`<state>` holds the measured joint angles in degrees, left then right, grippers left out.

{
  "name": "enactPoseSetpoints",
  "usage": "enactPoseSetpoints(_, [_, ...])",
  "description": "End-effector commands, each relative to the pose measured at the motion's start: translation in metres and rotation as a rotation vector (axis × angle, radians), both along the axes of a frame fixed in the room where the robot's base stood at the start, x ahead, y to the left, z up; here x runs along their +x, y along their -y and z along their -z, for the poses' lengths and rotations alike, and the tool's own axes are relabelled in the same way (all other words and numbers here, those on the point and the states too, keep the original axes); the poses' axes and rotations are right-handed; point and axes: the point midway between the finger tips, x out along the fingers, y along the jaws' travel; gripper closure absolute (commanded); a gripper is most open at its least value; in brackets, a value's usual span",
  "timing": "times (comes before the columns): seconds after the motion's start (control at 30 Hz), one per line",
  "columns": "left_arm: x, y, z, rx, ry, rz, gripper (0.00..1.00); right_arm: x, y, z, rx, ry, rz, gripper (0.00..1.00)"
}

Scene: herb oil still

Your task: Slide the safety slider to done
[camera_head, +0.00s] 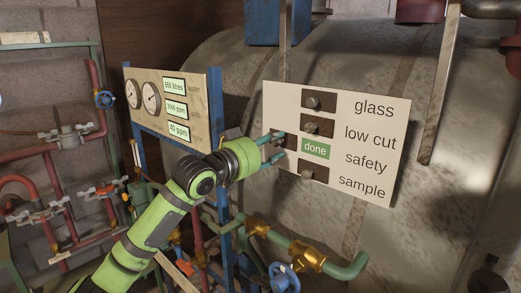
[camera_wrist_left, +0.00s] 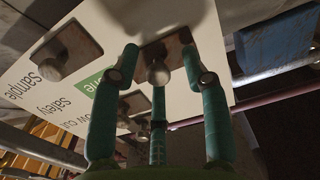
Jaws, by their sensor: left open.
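The white panel (camera_head: 354,126) carries sliders labelled glass, low cut, safety and sample. The safety slider (camera_head: 290,142) sits left of its row, partly hidden by my gripper; a green "done" label (camera_head: 316,149) shows uncovered to its right. The other sliders' dark plates sit further right. My left gripper (camera_head: 279,146) is open at the safety slider, its fingers close to the panel. In the left wrist view, the slider's round knob (camera_wrist_left: 158,73) stands between the spread fingers; contact cannot be told. The green label (camera_wrist_left: 104,99) partly shows there behind a finger. My right gripper is not in view.
A gauge panel (camera_head: 198,107) on blue posts stands left of my gripper. Green pipes with brass fittings (camera_head: 312,257) and a blue valve wheel (camera_head: 284,277) lie below the panel. A large metal tank (camera_head: 440,190) is behind it. Red pipes and valves fill the left side.

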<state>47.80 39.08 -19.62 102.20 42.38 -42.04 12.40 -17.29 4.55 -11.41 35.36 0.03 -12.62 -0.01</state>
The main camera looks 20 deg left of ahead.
Motion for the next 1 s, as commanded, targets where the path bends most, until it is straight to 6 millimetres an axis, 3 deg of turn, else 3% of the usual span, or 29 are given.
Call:
enactPoseSetpoints(0.5, [-0.089, -0.036, 0.003, 0.003, -0.008, -0.005, 0.54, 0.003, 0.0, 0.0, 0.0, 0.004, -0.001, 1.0])
enactPoseSetpoints(0.7, [-0.105, -0.042, 0.003, 0.001, -0.006, -0.004, 0.54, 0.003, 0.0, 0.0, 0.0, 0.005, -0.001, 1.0])
enactPoseSetpoints(1.0, [-0.109, -0.043, 0.001, 0.0, -0.004, -0.003, 0.54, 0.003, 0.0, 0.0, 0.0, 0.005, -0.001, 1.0])
